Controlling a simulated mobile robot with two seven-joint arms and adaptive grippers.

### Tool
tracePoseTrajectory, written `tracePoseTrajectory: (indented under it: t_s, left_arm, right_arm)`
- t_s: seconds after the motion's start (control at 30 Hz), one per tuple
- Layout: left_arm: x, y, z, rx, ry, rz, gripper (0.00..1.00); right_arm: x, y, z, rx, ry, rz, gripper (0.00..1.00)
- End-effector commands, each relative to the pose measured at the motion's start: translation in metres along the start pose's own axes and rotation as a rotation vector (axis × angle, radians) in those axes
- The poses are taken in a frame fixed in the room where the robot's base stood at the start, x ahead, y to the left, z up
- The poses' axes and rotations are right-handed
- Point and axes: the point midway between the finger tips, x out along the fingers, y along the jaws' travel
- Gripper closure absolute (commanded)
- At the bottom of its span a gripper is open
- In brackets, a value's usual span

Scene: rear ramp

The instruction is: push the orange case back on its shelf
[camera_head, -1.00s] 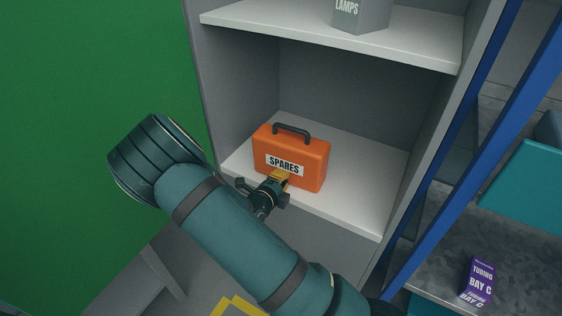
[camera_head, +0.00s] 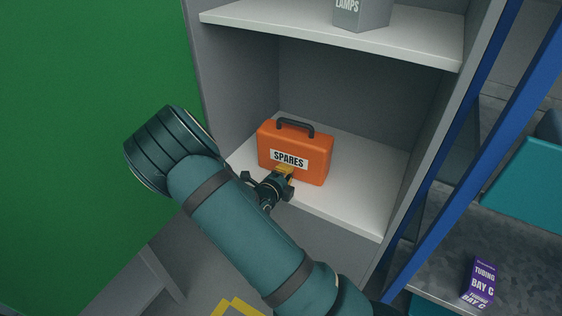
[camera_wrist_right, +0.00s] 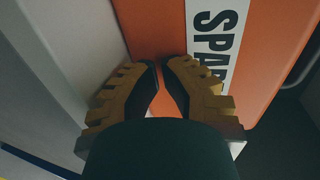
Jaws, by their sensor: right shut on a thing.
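The orange case (camera_head: 308,148), with a dark handle and a white SPARES label, stands upright on the white lower shelf (camera_head: 356,195). Bare shelf shows behind it and to its right. My right gripper (camera_head: 285,171) is at the lower front of the case, below the label, its yellow fingers touching it. The exact contact is partly hidden. My left gripper is not in view.
An upper shelf (camera_head: 420,50) holds a grey LAMPS container (camera_head: 360,12). Grey cabinet walls stand on both sides of the case. A green panel (camera_head: 80,100) is at the left. A blue post (camera_head: 470,140) and a purple TUBING box (camera_head: 480,283) are at the right.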

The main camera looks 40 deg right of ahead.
Motion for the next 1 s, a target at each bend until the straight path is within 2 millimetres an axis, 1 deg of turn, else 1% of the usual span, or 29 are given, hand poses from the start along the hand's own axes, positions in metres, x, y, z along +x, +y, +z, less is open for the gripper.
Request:
tracePoseTrajectory:
  t_s: [1.0]
  left_arm:
    - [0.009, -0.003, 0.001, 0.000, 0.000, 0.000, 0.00]
  right_arm:
    - [0.027, -0.007, 0.000, 0.002, 0.000, -0.001, 1.00]
